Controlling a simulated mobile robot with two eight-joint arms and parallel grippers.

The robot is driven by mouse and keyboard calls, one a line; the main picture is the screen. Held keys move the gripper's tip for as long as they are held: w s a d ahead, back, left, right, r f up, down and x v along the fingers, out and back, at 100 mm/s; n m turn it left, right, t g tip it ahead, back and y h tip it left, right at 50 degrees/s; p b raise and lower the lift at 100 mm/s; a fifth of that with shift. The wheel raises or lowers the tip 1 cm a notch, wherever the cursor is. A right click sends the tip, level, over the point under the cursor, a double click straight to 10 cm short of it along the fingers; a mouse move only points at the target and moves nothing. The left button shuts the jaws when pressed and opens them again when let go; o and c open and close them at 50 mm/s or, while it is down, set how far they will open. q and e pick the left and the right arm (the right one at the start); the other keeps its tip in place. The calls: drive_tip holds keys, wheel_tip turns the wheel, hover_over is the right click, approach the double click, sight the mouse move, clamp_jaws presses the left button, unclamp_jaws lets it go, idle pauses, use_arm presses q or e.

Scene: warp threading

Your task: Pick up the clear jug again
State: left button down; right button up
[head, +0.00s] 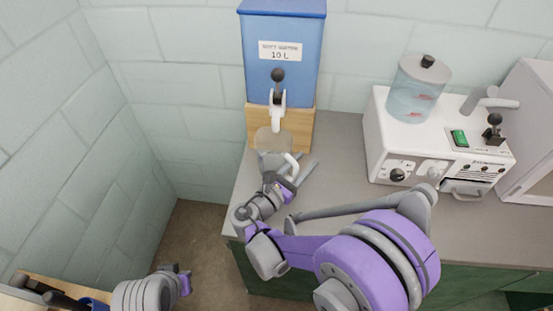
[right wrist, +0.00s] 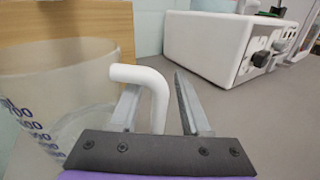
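The clear jug (head: 273,141) stands under the tap of the blue water dispenser (head: 283,55), on the counter or a base there. In the right wrist view the jug (right wrist: 60,95) shows at the left with dark volume marks, and its white handle (right wrist: 150,85) bends down between my right gripper's fingers. My right gripper (head: 289,170) is at the handle in the head view. In the right wrist view its fingers (right wrist: 160,105) are apart, one on each side of the handle, with a gap at the right finger.
A white machine (head: 400,150) with a clear water tank (head: 418,90), knobs and a green switch stands to the right on the grey counter (head: 335,160). A wooden block (head: 302,130) is behind the jug. Walls close in behind and at the left.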

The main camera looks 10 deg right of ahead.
clamp_jaws()
idle(1.2)
